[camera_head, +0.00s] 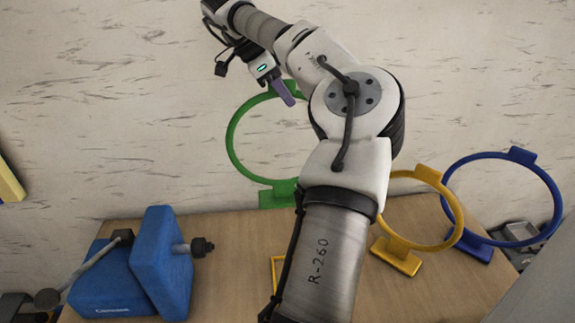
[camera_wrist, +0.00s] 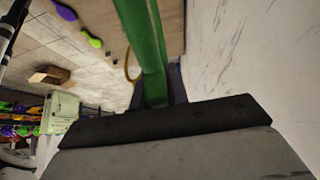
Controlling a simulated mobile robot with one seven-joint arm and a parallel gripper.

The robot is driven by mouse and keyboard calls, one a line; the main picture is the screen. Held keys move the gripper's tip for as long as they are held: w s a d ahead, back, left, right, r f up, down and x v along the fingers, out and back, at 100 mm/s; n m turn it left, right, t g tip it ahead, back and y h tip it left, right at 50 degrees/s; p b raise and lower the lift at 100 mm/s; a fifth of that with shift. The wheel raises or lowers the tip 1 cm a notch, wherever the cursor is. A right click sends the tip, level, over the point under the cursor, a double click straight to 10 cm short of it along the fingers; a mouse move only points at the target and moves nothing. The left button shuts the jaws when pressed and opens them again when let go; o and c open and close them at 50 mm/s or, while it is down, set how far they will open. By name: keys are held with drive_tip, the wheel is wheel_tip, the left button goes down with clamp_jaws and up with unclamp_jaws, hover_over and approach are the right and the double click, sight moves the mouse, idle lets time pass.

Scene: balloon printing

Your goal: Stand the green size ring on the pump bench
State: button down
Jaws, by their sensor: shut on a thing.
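The green size ring (camera_head: 236,135) is upright in the head view, its flat foot (camera_head: 278,196) at the bottom and part of its right side behind my arm. My gripper (camera_head: 287,95) is shut on the top of the ring. In the wrist view the green ring (camera_wrist: 148,50) runs up and away from the jaws. The pump bench (camera_head: 225,235) is the wooden top below. The ring's foot shows near the bench's back edge, against the wall; I cannot tell whether it touches the bench.
A blue pump (camera_head: 165,262) stands at the bench's left. A yellow ring (camera_head: 392,240) and a blue ring (camera_head: 552,190) stand at the right. A yellow outline (camera_head: 274,270) lies mid-bench, partly behind my arm. The wrist view shows a cardboard box (camera_wrist: 50,75) on the floor.

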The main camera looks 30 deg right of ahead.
sight(251, 107)
wheel_tip(251, 107, down, 14)
drive_tip(key=p, duration=0.3)
drive_tip(key=shift+w+f, duration=0.1)
drive_tip(key=shift+f, duration=0.1)
drive_tip(key=shift+f, duration=0.2)
drive_tip(key=c, duration=1.4)
unclamp_jaws()
drive_tip(key=shift+o, duration=0.2)
drive_tip(key=shift+r, duration=0.2)
drive_tip(key=b+v, duration=0.3)
drive_tip(key=v, duration=0.9)
drive_tip(key=shift+b, duration=0.35)
